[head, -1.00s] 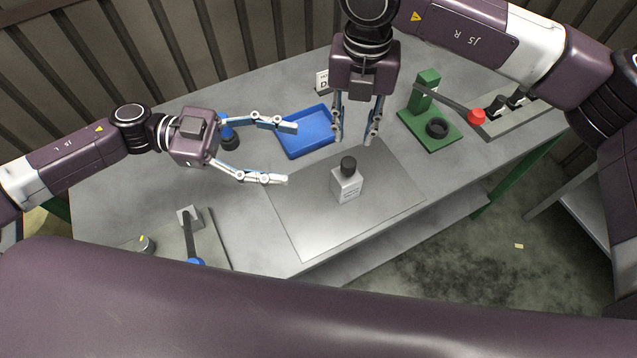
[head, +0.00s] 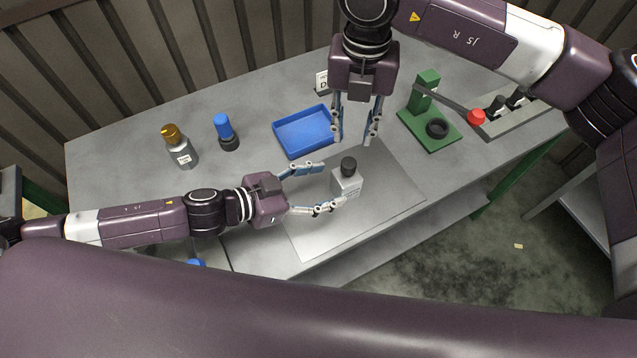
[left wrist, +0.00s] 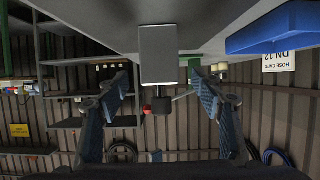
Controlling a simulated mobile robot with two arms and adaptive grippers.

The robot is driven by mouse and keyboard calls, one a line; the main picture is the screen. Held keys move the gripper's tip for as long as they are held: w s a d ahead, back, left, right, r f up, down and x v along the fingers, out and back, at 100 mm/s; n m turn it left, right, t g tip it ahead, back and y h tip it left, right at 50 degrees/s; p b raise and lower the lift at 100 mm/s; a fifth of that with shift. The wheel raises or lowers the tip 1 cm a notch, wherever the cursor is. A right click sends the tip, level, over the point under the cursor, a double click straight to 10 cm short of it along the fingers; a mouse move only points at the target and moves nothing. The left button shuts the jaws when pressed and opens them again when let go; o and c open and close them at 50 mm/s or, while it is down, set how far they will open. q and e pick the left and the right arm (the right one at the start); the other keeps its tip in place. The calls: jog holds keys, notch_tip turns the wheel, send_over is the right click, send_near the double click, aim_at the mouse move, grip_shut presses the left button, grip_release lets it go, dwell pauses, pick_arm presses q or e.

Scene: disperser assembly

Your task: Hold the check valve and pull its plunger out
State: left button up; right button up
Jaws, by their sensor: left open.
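The check valve, a light grey block (head: 346,188) with a black plunger knob (head: 348,164) on top, stands upright on the metal mat (head: 385,205). My left gripper (head: 333,184) is open and low, its fingertips just left of the block, one toward its far side and one toward its near side. In the left wrist view the block (left wrist: 159,55) appears upside down between the spread fingers, with the knob (left wrist: 161,104) below it. I see no finger clearly touching it. My right gripper (head: 354,138) is open and empty, pointing down behind and above the valve.
A blue tray (head: 304,133) lies behind the left gripper. A green stand (head: 430,130) with a red-knobbed lever is at right. A blue-topped bottle (head: 225,131) and a gold-capped bottle (head: 180,147) stand at left. The mat right of the valve is clear.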

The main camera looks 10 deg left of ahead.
aim_at(346, 180)
pick_arm(q)
jog(key=x, duration=0.6)
jog(key=shift+w+d+f, duration=0.1)
jog(key=shift+d, duration=0.05)
grip_shut()
dwell(0.8)
dwell(0.3)
